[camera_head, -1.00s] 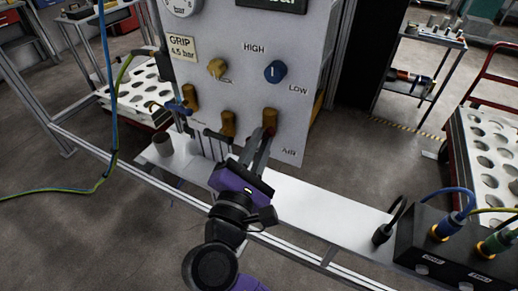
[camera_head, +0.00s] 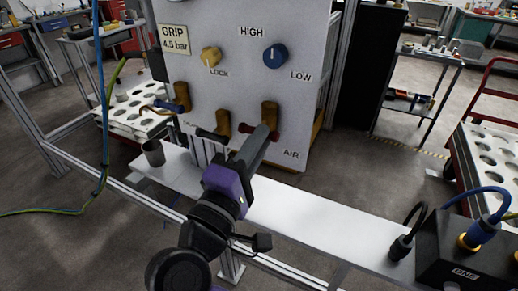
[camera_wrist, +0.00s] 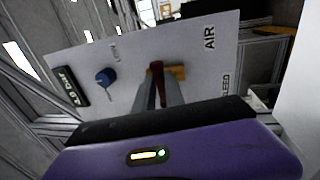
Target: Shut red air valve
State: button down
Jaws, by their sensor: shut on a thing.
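The red air valve has a brass body (camera_head: 270,113) on the lower right of the pale panel, above the word AIR. Its red handle (camera_head: 245,128) lies mostly crosswise, showing to the left of my fingers and a little to their right. My gripper (camera_head: 262,135) is shut on this handle. In the wrist view the red handle (camera_wrist: 157,80) stands between the two fingers, with the brass body (camera_wrist: 179,73) just right of it. The fingers hide part of the handle.
The panel (camera_head: 235,90) also bears a middle brass valve (camera_head: 223,121) with a dark lever, a left brass valve (camera_head: 181,98) with a blue handle, and yellow and blue knobs. A white shelf (camera_head: 310,220) runs below. A black box (camera_head: 465,255) with cables stands at right.

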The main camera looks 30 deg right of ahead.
jog(key=shift+f+m, duration=0.1)
jog(key=shift+m, duration=0.2)
jog(key=c, duration=1.4)
grip_release()
jog(key=shift+a, duration=0.1)
jog(key=b+v, duration=0.1)
jog(key=v, duration=0.6)
jog(key=shift+s+a, duration=0.2)
jog(key=shift+s, duration=0.05)
jog(key=shift+f, duration=0.1)
